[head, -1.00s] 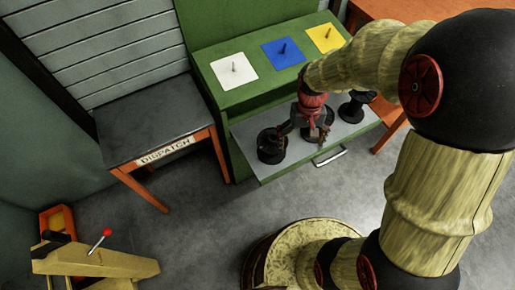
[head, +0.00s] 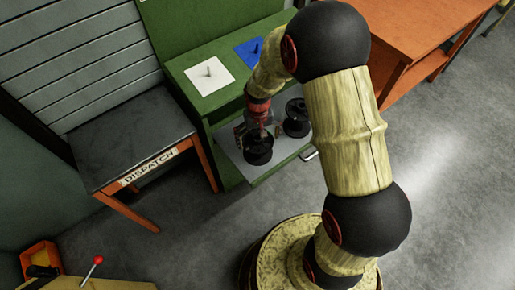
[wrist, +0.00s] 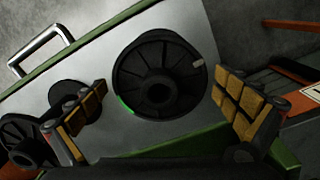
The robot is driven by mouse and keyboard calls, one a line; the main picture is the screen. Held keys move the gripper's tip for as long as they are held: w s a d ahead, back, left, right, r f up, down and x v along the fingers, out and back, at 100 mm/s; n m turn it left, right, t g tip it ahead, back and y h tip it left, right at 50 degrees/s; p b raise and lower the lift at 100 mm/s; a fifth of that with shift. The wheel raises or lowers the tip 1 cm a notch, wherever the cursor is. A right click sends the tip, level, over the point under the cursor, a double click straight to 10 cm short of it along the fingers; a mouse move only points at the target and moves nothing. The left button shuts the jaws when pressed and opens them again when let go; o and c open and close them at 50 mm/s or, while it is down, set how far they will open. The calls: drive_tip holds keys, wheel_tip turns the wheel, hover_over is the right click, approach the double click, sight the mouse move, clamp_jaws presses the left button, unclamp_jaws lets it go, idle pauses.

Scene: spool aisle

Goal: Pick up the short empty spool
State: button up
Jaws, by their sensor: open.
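A black spool (wrist: 160,75) stands on the grey pull-out shelf (wrist: 215,60), seen from above in the wrist view with a bare-looking hub and spokes. It also shows at the shelf's left end in the head view (head: 258,150). My gripper (wrist: 165,105) is open above this spool, one finger on each side of it and no contact visible. Another black spool (head: 297,118) stands to its right in the head view. Spool heights are hard to compare from above.
The shelf extends from a green cabinet (head: 185,62) with white (head: 208,76) and blue (head: 248,52) pegged plates on top. A dark table marked DISPATCH (head: 130,135) stands left of it. An orange table (head: 425,35) is at upper right. Floor at right is clear.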

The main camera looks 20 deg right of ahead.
wheel_tip(320, 180, down, 2)
drive_tip(key=shift+f+b, duration=0.15)
drive_tip(key=shift+b, duration=0.15)
drive_tip(key=shift+c, duration=0.3)
drive_tip(key=c, duration=1.5)
